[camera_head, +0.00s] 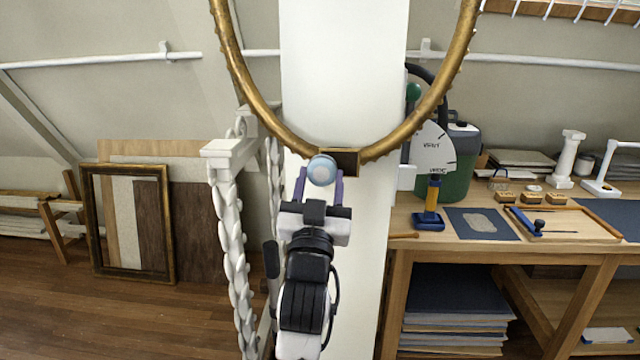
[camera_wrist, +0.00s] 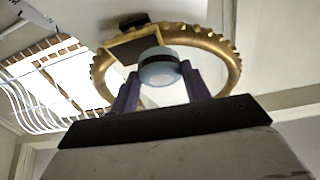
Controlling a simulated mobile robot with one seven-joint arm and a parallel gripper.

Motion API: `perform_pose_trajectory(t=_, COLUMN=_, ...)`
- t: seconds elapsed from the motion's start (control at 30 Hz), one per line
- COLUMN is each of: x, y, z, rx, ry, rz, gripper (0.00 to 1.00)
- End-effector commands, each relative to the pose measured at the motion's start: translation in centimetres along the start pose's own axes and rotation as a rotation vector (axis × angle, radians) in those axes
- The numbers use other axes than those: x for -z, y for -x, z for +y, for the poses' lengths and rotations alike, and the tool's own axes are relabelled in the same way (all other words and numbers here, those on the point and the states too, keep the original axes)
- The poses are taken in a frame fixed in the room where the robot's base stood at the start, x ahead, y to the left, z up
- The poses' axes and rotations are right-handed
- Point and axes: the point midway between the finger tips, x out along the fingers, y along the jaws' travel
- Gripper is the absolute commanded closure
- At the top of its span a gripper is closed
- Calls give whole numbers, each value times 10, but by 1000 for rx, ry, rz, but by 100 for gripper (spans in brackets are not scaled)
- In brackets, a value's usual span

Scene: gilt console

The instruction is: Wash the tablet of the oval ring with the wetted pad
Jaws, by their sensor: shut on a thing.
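A large gilt oval ring (camera_head: 438,95) hangs upright in front of a pale column in the head view. At its bottom sits a small dark tablet with a gilt edge (camera_head: 346,161); it also shows in the wrist view (camera_wrist: 134,51). My gripper (camera_head: 320,183) is raised to the ring's bottom and shut on a round pale-blue pad (camera_head: 321,170). In the wrist view the pad (camera_wrist: 160,72) stands between the purple fingers and overlaps the tablet's lower right part. I cannot tell whether the pad touches the tablet. The pad's far face is hidden.
A white twisted post (camera_head: 232,260) stands close left of my arm. A workbench (camera_head: 400,222) at the right carries a green canister (camera_head: 458,165), a blue-and-yellow tool (camera_head: 431,205) and a wooden tray (camera_head: 590,236). Framed panels (camera_head: 168,225) lean at the left wall. The floor between is open.

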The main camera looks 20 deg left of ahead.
Motion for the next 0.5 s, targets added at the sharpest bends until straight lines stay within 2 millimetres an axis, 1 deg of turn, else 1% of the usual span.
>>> perform_pose_trajectory(t=0.5, x=-3, y=-5, z=0, rx=0, ry=0, rz=-1, gripper=71)
